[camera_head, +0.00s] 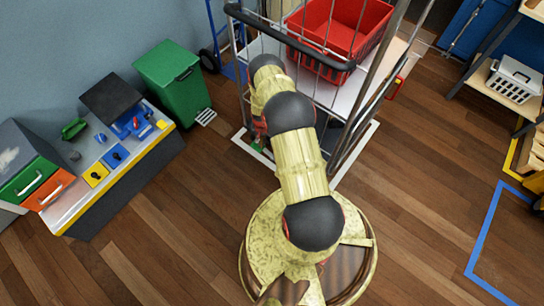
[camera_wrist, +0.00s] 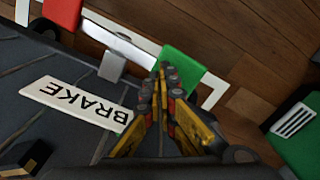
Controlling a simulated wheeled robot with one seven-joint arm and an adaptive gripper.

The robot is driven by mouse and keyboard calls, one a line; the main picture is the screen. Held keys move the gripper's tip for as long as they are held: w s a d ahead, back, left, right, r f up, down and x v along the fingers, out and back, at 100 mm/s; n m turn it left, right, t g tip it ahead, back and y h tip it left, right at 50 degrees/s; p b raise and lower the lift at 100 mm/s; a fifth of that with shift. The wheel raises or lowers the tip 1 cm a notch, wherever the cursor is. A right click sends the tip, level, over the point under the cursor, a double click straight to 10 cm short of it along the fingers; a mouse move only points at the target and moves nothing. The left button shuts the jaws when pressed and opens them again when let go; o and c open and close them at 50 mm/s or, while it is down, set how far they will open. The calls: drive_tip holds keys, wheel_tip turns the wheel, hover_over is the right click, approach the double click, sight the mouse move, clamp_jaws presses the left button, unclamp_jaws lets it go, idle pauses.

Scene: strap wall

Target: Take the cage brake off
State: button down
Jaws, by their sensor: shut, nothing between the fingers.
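The cage trolley (camera_head: 318,66) stands at the top middle, with wire sides and a pale shelf. In the wrist view, a white label reading BRAKE (camera_wrist: 75,103) lies on a dark surface. Beyond it are a red tab (camera_wrist: 62,11), a pale metal piece (camera_wrist: 118,47) and a green tab (camera_wrist: 196,69). My gripper (camera_wrist: 167,72) is shut and empty, its fingertips overlapping the near side of the green tab; I cannot tell if they touch. In the head view my arm hides my gripper, and a bit of green (camera_head: 257,146) shows low beside the arm.
A red basket (camera_head: 340,31) sits in the cage. A green bin (camera_head: 173,84) and a bench (camera_head: 117,158) with coloured drawers and blocks stand left. Shelving with a white basket (camera_head: 514,80) is at right. White and blue tape marks the floor; floor to the lower right is clear.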

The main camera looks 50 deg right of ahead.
drive_tip(key=shift+s+a+f, duration=0.1)
drive_tip(key=shift+s+f, duration=0.05)
drive_tip(key=shift+f, duration=1.25)
idle(0.5)
drive_tip(key=shift+f, duration=0.6)
idle(0.4)
drive_tip(key=shift+r, duration=0.15)
drive_tip(key=shift+w+r+p, duration=0.2)
drive_tip(key=shift+r+p, duration=1.7)
drive_tip(key=shift+r, duration=1.5)
